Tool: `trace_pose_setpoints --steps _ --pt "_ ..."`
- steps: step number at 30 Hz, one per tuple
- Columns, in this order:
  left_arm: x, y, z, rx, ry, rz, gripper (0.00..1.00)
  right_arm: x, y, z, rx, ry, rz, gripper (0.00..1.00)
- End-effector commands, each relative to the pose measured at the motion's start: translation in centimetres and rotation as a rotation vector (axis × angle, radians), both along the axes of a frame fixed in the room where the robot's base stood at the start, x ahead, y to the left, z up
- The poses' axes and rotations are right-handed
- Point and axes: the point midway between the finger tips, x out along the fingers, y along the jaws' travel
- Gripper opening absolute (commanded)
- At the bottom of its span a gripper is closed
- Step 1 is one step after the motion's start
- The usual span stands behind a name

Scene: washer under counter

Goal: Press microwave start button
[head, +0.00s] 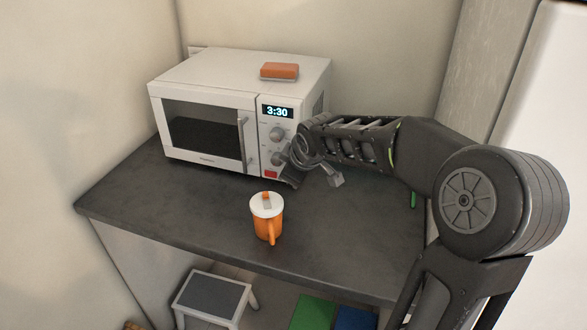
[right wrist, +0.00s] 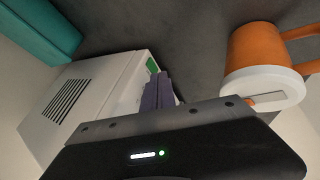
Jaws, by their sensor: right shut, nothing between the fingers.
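The white microwave (head: 205,75) stands at the back of the counter, its door shut and its display reading 3:30. A red button (head: 271,174) shows low on its control panel, below two knobs. In the right wrist view a green patch (right wrist: 152,65) shows on the microwave (right wrist: 90,85), close to my fingertips. My right gripper (head: 287,179) is shut and empty, in front of the panel's lower right part, just right of the red button. It hides that corner in the head view. The fingers also show in the right wrist view (right wrist: 158,92); I cannot tell whether they touch the panel. My left gripper is out of view.
An orange mug with a white lid (head: 266,216) stands on the dark counter (head: 180,205) in front of the microwave. An orange-brown block (head: 279,71) lies on top of the microwave. A grey-topped stool (head: 212,296) stands below. The left part of the counter is clear.

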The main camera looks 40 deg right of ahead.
Motion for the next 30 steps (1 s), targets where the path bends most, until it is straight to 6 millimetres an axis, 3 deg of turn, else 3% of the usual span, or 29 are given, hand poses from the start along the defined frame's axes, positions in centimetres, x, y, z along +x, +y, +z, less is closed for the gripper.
trace_pose_setpoints --steps 6,12,23,30 --pt "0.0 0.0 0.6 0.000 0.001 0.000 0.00 2.1 -0.6 -3.0 0.001 0.004 0.001 0.00" --pt "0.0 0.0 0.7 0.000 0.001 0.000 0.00 3.0 -0.9 -4.3 0.001 0.001 -0.001 0.00" --pt "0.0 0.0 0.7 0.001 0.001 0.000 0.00 3.2 -1.1 -4.4 0.000 0.001 -0.001 0.00" --pt "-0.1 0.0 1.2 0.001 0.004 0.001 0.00 4.1 -2.5 -4.4 -0.002 -0.002 -0.001 0.00"
